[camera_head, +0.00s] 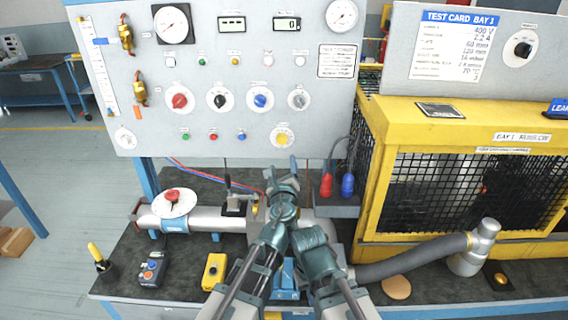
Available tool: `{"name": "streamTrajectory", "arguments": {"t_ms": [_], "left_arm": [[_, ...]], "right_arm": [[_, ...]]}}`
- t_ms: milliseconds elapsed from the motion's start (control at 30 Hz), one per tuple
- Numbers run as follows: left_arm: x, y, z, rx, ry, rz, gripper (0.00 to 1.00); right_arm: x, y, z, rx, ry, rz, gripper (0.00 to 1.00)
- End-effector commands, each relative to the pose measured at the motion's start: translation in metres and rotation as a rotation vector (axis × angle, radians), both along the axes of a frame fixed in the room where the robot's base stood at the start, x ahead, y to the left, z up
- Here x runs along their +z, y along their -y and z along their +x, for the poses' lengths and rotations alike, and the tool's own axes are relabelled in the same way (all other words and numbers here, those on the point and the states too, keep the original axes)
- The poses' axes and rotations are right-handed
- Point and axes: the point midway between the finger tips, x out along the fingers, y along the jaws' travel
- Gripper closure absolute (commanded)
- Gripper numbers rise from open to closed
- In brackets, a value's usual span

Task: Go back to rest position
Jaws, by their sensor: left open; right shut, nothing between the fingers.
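My two arms come up from the bottom middle and overlap in front of the bench. My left gripper (281,168) is the higher one. Its two fingers are apart and empty, pointing up toward the lower edge of the grey control panel. My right gripper (308,238) is lower, close beside the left wrist. It is shut with nothing in it, and its fingertips are hard to make out among the overlapping links.
The grey control panel (230,130) with knobs and gauges rises behind. A pipe with a red-knobbed white dial (172,202) lies left. A yellow mesh cage (380,185) and a grey hose (410,262) are right. A yellow switch box (214,271) stands near the front edge.

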Motion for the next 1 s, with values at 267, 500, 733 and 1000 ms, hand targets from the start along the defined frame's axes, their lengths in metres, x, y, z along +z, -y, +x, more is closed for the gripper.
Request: {"name": "streamTrajectory", "arguments": {"t_ms": [267,500,733,1000], "left_arm": [[-0.043,-0.094,-0.019,0.332,-0.1,-0.509,0.27],[-0.143,-0.175,-0.1,0.957,-0.241,-1.291,0.27],[-0.19,-0.172,-0.163,1.375,-0.329,-1.665,0.27],[-0.21,-0.149,-0.217,1.748,-0.419,-1.891,0.27]], "right_arm": [[0.0,0.0,0.0,0.0,0.0,0.0,1.0],[0.0,0.0,0.0,0.0,0.0,0.0,1.0],[0.0,0.0,0.0,0.0,0.0,0.0,1.0],[0.0,0.0,0.0,0.0,0.0,0.0,1.0]]}}
